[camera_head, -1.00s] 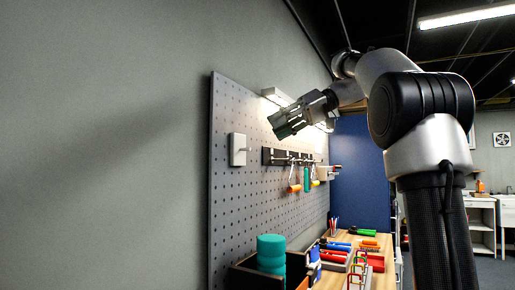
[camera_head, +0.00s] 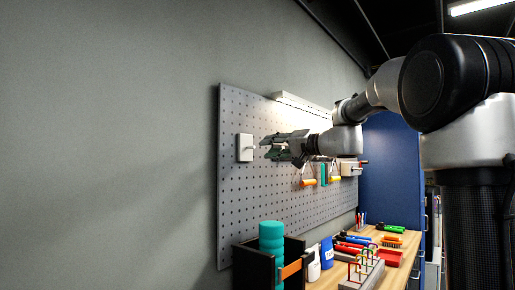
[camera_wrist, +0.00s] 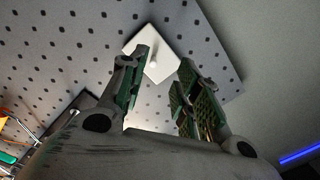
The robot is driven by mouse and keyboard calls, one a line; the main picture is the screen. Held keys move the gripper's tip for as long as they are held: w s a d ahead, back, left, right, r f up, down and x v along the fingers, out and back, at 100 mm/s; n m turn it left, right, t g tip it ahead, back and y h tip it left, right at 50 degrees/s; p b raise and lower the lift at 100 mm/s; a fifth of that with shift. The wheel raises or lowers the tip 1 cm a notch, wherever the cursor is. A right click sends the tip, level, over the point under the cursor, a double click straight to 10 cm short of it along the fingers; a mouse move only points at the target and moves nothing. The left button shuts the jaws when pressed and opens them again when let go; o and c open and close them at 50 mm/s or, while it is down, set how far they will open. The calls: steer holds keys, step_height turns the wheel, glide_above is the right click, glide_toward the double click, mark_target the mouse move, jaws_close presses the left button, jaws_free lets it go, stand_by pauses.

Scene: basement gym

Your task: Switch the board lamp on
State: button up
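The switch (camera_head: 245,148) is a white plate with a small lever, on the left part of the grey pegboard (camera_head: 236,205). In the wrist view the white switch plate (camera_wrist: 165,50) lies ahead of my fingertips, its pale lever between them. My gripper (camera_head: 268,149) is open and empty, level with the switch and just to its right; it also shows in the wrist view (camera_wrist: 160,80). I cannot tell whether the fingers touch the lever. The board lamp (camera_head: 303,103) is a white bar along the top of the pegboard, with a lit area of board below it.
Hanging tools with orange handles (camera_head: 308,182) are on the board below my arm. The workbench (camera_head: 330,277) below holds a dark box with a teal roll (camera_head: 271,240), a tool rack and several hand tools. A blue cabinet (camera_head: 390,175) stands behind. The wall left of the board is bare.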

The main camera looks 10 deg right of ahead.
mark_target(251, 147)
steer(key=w+d+x, duration=0.1)
steer(key=x, duration=0.7)
steer(key=shift+r+t+h, duration=0.15)
steer(key=shift+t+h, duration=0.15)
steer(key=shift+d, duration=0.15)
steer(key=shift+c, duration=0.5)
